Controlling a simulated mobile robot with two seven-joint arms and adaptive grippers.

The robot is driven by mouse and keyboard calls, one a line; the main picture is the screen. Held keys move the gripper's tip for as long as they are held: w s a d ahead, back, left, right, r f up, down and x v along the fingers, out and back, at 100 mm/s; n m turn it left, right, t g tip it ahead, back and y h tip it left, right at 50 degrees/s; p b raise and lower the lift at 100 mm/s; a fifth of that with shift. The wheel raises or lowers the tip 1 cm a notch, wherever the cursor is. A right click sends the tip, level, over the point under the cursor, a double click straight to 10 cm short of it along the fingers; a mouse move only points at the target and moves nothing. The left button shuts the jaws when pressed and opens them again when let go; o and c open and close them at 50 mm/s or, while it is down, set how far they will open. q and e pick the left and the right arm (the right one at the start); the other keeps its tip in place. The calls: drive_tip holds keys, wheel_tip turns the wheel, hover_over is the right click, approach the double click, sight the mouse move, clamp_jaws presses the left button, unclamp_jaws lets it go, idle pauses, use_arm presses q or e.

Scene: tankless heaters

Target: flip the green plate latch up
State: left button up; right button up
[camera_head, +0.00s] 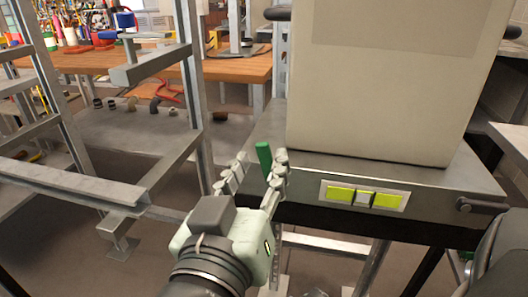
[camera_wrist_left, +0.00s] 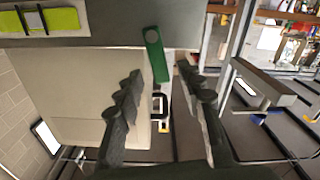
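The green plate latch (camera_head: 264,157) is a short green bar at the left end of the grey metal stand (camera_head: 440,185), beside the big beige box. In the left wrist view, the latch (camera_wrist_left: 156,55) has a round hole at its upper end, over the metal edge, and its other end points down between my fingers. My left gripper (camera_head: 260,163) is open, with one dark ridged finger on each side of the latch; the left wrist view (camera_wrist_left: 158,72) shows gaps beside the latch. My right gripper is not in view.
The beige box (camera_head: 380,90) stands on the metal stand, with a yellow-green marked panel (camera_head: 362,196) on the stand's front. A grey metal frame (camera_head: 85,185) is on the left. A wooden bench (camera_head: 235,70) with tools is behind.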

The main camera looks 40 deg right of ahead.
sight(263, 156)
use_arm(q)
drive_tip(key=shift+x, duration=1.7)
drive_tip(key=shift+c, duration=0.3)
clamp_jaws()
